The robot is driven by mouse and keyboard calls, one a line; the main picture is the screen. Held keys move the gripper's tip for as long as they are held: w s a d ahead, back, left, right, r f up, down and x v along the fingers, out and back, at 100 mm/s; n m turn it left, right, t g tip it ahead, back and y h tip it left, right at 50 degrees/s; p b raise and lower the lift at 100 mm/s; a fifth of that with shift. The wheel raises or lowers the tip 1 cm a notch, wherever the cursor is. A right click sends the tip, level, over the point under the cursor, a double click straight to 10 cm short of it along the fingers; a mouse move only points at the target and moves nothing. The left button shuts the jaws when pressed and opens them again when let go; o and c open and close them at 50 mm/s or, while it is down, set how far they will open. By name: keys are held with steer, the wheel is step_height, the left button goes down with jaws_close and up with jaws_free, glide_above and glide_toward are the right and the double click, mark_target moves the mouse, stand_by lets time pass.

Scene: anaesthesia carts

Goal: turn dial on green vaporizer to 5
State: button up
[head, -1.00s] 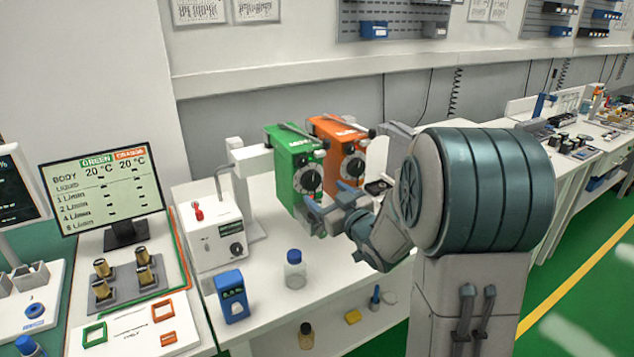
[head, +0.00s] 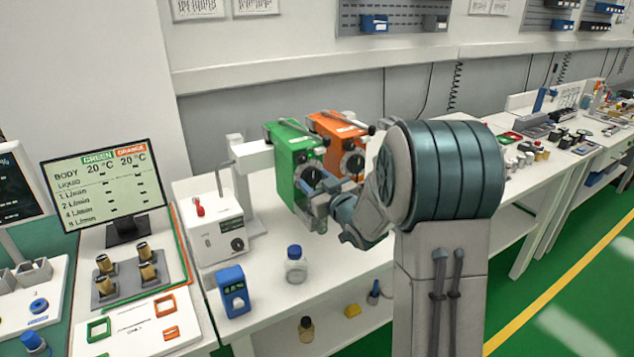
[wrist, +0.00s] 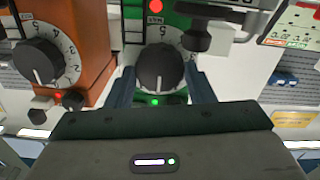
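The green vaporizer (head: 297,155) stands on the white bench, mounted beside the orange vaporizer (head: 337,128). Its black dial (head: 310,176) faces my arm and is partly covered by my gripper in the head view. The fingers are spread, one on each side of the dial, with a gap visible at the knob. The orange vaporizer's dial (wrist: 38,62) is at the left.
A white box with a red knob (head: 213,228), a clear bottle with a blue cap (head: 296,264) and a blue meter (head: 232,291) stand left of the vaporizers. A monitor (head: 105,190) shows green and orange readings. A black knob (wrist: 195,38) juts out near the right finger.

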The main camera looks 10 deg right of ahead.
steer(key=shift+f+b, duration=0.15)
steer(key=shift+b, duration=0.45)
steer(key=shift+f+n+b, duration=0.1)
steer(key=shift+n+b, duration=0.5)
steer(key=shift+b, duration=0.45)
steer(key=n+b, duration=0.2)
steer(key=b, duration=0.3)
steer(key=shift+f+n+b, duration=0.1)
steer(key=shift+n+b, duration=0.2)
steer(key=n+b, duration=0.2)
steer(key=b, duration=0.2)
steer(key=shift+h, duration=0.3)
steer(key=shift+r+n+b, duration=0.25)
steer(key=shift+n+b, duration=0.45)
steer(key=shift+n, duration=0.1)
steer(key=o, duration=1)
steer(key=shift+c, duration=0.2)
